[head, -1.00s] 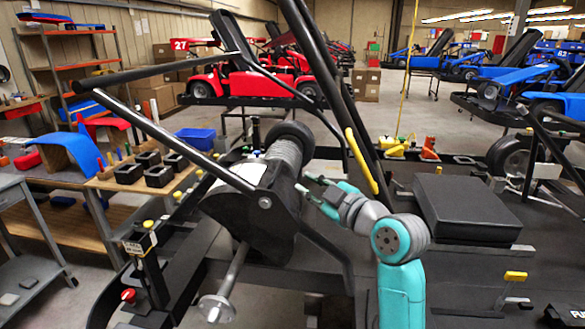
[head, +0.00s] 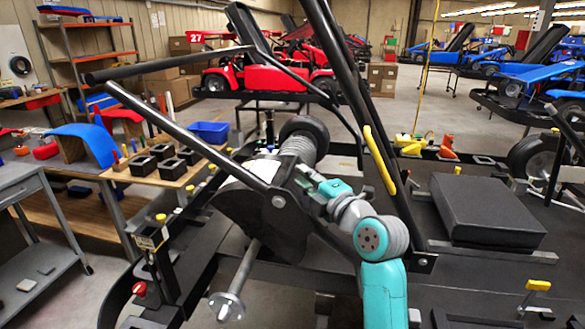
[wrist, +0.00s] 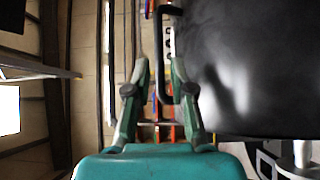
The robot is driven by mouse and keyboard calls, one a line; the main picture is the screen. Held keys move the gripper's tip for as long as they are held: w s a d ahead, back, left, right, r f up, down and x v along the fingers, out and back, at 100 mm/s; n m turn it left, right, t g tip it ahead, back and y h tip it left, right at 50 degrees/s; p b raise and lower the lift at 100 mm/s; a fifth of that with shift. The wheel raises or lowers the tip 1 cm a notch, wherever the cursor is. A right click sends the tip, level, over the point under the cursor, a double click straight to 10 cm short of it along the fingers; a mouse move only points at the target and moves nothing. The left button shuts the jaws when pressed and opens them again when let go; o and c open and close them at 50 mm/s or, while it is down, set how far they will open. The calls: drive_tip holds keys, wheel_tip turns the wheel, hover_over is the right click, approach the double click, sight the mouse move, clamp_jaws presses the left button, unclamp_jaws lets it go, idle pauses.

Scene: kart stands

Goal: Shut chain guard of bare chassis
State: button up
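The bare chassis (head: 470,268) is a black frame with a seat pad and tall bars. Its chain guard (head: 250,212) is a dark curved cover in the middle of the head view. It also fills the upper right of the wrist view (wrist: 255,70). A thin black handle (wrist: 161,50) projects from the guard's side. My gripper (head: 307,178) is at the guard's right side, its fingertips small and partly lost against it. In the wrist view my gripper (wrist: 159,75) is open, with the handle between its fingers. I cannot tell whether it touches either finger.
Dark bars (head: 185,135) slant over the guard, and a tall post with a yellow grip (head: 380,160) stands just right of my arm. A wooden bench (head: 165,178) with black blocks and a grey cart (head: 35,215) stand left. A seat pad (head: 487,210) lies right.

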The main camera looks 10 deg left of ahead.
sight(292, 165)
drive_tip(key=shift+x, duration=2.8)
clamp_jaws()
